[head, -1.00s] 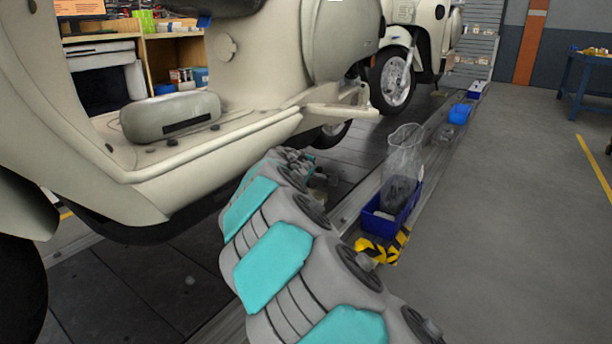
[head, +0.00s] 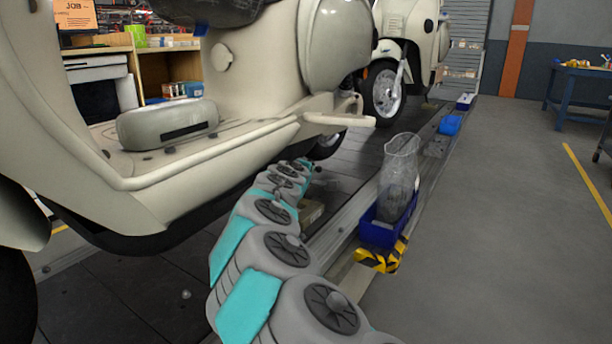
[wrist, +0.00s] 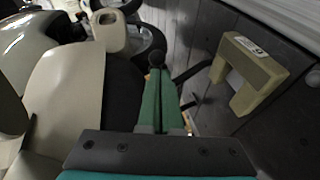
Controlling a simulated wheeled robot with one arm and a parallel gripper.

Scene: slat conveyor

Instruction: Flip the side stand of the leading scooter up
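The near cream scooter (head: 225,155) fills the left of the head view, with my arm reaching low along its side. A second cream scooter (head: 403,50) stands farther back. In the wrist view the near scooter's cream body (wrist: 70,95) is on the left. My gripper (wrist: 157,66) has its green fingers drawn together, with a dark round end at their tips. I see nothing clearly held between them. A thin dark bar (wrist: 193,73), possibly the side stand, shows just right of the fingertips; whether they touch is unclear. In the head view my fingertips are hidden under the scooter.
A beige U-shaped block (wrist: 262,68) with a label stands on the dark slats, right of my fingers. A blue bin (head: 380,232) holding a clear bag (head: 399,165) sits on the conveyor edge beside my arm. Yellow-black tape (head: 380,257) lies in front. Open floor is to the right.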

